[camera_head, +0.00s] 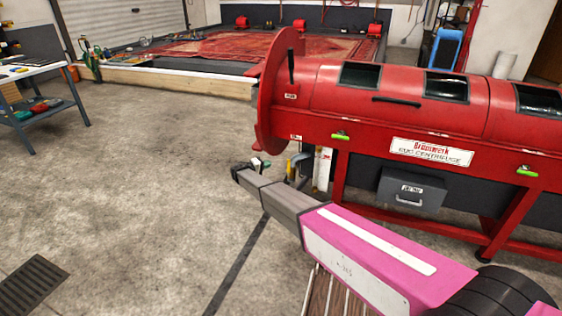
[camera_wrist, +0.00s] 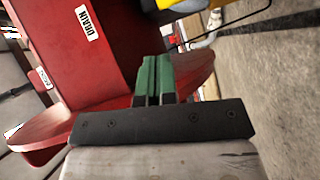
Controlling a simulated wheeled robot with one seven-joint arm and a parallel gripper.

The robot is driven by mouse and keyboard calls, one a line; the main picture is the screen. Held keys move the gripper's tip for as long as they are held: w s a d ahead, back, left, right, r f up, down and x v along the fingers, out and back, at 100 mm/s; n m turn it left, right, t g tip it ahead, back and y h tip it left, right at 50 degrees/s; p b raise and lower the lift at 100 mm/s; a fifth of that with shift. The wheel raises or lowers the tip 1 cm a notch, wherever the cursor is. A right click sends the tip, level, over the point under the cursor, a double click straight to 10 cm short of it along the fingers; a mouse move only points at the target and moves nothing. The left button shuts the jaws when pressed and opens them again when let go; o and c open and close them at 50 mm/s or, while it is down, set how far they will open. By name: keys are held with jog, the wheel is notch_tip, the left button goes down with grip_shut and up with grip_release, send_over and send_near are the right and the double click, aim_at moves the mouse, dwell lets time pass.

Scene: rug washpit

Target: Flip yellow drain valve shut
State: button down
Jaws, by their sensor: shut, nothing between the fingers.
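A yellow part (camera_wrist: 180,4), which looks like the drain valve's handle, is cut off by the top edge of the wrist view. My gripper (camera_wrist: 154,78) has green fingers, shut together and empty. They point toward the yellow part and appear apart from it. In the head view my gripper (camera_head: 260,163) is low by the machine's left end.
The red rug centrifuge (camera_head: 400,115) fills the right side, with a round end flange (camera_head: 275,90) and legs near my arm. A grey box (camera_head: 411,190) hangs beneath it. A pale pipe (camera_wrist: 204,41) is near the yellow part.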

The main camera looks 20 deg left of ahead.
jog(key=shift+w, duration=0.1)
send_over(288, 168)
jog(key=a, duration=0.3)
jog(key=f, duration=0.1)
jog(key=shift+s+a, duration=0.15)
jog(key=shift+s, duration=0.2)
